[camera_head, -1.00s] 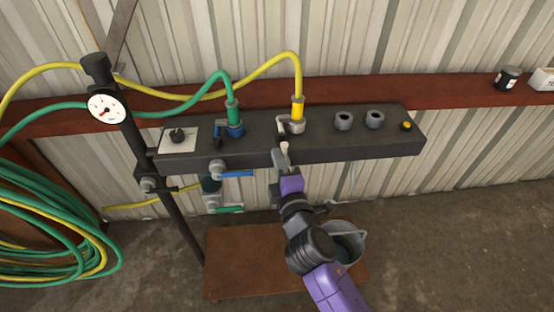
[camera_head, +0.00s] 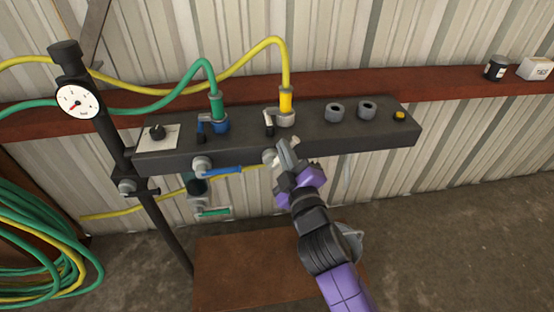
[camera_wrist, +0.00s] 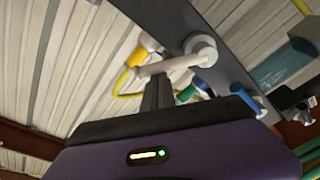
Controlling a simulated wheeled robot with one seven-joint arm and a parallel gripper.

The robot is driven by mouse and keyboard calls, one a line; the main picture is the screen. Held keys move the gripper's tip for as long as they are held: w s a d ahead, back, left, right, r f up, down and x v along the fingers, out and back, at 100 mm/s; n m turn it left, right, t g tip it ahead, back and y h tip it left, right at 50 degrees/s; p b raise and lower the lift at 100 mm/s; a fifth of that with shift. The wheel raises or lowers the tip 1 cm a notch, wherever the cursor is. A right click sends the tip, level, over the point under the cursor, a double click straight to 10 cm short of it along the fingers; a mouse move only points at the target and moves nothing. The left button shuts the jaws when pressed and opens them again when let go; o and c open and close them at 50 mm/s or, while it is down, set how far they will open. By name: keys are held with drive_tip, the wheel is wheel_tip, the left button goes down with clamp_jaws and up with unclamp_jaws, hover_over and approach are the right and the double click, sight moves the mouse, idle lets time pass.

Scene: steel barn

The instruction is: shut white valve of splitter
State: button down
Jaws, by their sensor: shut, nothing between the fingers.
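The splitter is a dark bar (camera_head: 360,137) with hoses and valves. The white valve (camera_head: 270,157) sits on its front face, right of the blue-handled valve (camera_head: 230,170); my gripper partly hides it in the head view. In the wrist view its white pivot (camera_wrist: 203,47) is on the bar and its white lever (camera_wrist: 165,68) reaches out to the left, across the bar's edge. My gripper (camera_head: 286,150) is shut and empty. Its fingertips (camera_wrist: 157,85) are right at the lever's underside in the wrist view; I cannot tell whether they touch.
A green hose (camera_head: 215,85) and a yellow hose (camera_head: 285,75) rise from the bar's top. A gauge (camera_head: 77,102) on a post stands at left, with coiled hoses (camera_head: 40,240) below. A bucket, mostly hidden by my arm, stands low behind it. The floor at right is clear.

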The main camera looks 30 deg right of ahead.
drive_tip(key=s+d+f+m+h+b, duration=0.1)
drive_tip(key=d+f+m+b, duration=0.3)
drive_tip(key=m+b, duration=0.6)
drive_tip(key=f+b, duration=0.1)
drive_tip(key=b, duration=0.2)
drive_tip(key=shift+s+m+h+b, duration=0.15)
drive_tip(key=shift+m+h+b, duration=0.2)
drive_tip(key=shift+m+h, duration=0.05)
drive_tip(key=shift+f, duration=0.1)
wheel_tip(320, 180, up, 5)
drive_tip(key=p, duration=0.4)
drive_tip(key=f+b+v, duration=0.1)
drive_tip(key=v, duration=0.8)
drive_tip(key=shift+b, duration=0.35)
drive_tip(key=shift+s+a+r, duration=0.1)
